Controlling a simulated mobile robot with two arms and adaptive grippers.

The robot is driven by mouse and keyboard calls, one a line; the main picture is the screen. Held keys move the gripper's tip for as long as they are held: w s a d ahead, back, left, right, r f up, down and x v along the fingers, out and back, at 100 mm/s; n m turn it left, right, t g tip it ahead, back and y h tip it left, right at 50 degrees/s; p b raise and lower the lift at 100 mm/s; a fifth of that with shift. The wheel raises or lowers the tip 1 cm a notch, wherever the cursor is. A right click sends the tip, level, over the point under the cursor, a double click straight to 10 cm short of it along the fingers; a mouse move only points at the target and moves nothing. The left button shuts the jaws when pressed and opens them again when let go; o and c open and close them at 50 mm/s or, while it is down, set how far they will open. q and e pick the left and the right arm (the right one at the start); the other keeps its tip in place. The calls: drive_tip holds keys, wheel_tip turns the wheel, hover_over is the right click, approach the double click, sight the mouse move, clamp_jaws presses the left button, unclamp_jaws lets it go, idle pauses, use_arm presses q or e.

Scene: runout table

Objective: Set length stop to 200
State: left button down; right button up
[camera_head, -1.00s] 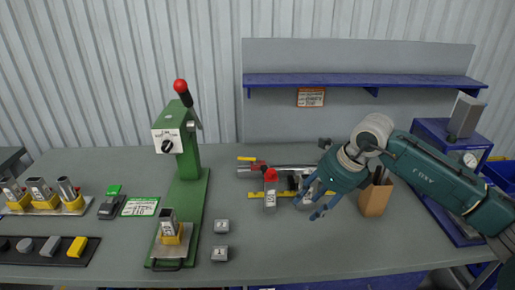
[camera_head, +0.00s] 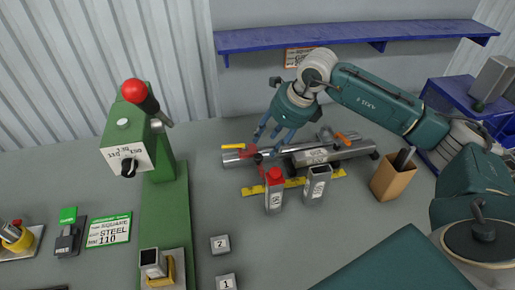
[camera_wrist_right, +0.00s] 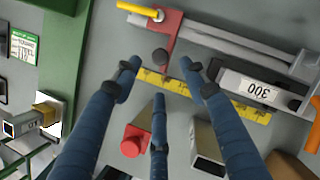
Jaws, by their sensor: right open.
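The length stop (camera_head: 258,158) is a red piece on a grey metal rail (camera_head: 325,152), near the rail's left end. In the right wrist view the red stop (camera_wrist_right: 170,35) shows a dark round knob (camera_wrist_right: 160,56), and a yellow handle (camera_wrist_right: 138,11) lies beside it. A yellow scale strip (camera_wrist_right: 165,82) runs along the rail's front; its marks are too small to read. My right gripper (camera_head: 272,138) is open and empty above the stop, with its fingertips (camera_wrist_right: 160,76) spread around the knob in the wrist picture; contact cannot be told. My left gripper is out of view.
A red-topped container (camera_head: 274,190) and an open square tube (camera_head: 316,185) stand in front of the rail. A block labelled 300 (camera_wrist_right: 250,88) lies on its right part. A green press (camera_head: 165,190) stands left, a brown holder (camera_head: 392,175) right. A sign reads STEEL 110 (camera_head: 109,231).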

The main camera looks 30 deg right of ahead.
sight(258, 156)
drive_tip(key=p+x, duration=0.2)
drive_tip(key=x, duration=0.5)
drive_tip(key=shift+w+a+f, duration=0.1)
drive_tip(key=shift+f, duration=0.55)
drive_tip(key=shift+w, duration=0.1)
clamp_jaws()
drive_tip(key=shift+r, duration=0.1)
